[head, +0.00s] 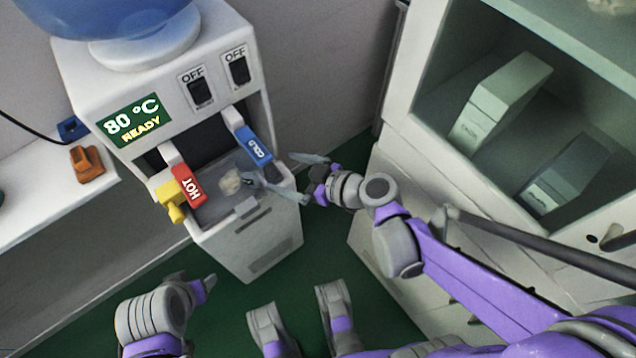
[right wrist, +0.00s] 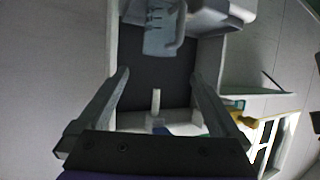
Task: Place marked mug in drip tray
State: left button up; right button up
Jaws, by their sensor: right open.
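The marked mug (right wrist: 163,30) is a pale blue-grey cup with scale lines and a handle, near the top of the right wrist view, where the picture looks upside down. It appears to stand at the drip tray (head: 212,207) of the water dispenser; in the head view it is hard to make out near the fingers. My right gripper (head: 290,178) is open at the dispenser's front right. In the right wrist view its fingers (right wrist: 160,78) are spread with nothing held between them, apart from the mug. My left gripper (head: 207,284) is low at the left, its jaws unclear.
The dispenser (head: 262,245) has a red hot tap (head: 187,184), a blue cold tap (head: 254,146) and a yellow part (head: 171,198) beside the hot tap. An orange object (head: 87,164) lies on the left shelf. A cabinet (head: 400,150) with boxes stands at the right.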

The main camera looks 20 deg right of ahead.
jog(key=s+d+f+m+g+h, duration=0.2)
jog(key=s+d+m+g+h, duration=0.1)
jog(key=s, duration=0.4)
jog(key=s+d+f+m+g+h, duration=0.2)
jog(key=s+d+f+m+h, duration=0.1)
jog(key=s+d+m+h, duration=0.2)
jog(key=s+d+h, duration=0.1)
jog(key=s+d, duration=0.1)
jog(key=s, duration=0.1)
jog(key=shift+s+d+f+g, duration=0.2)
jog(key=shift+s+d+g, duration=0.05)
jog(key=shift+g, duration=0.15)
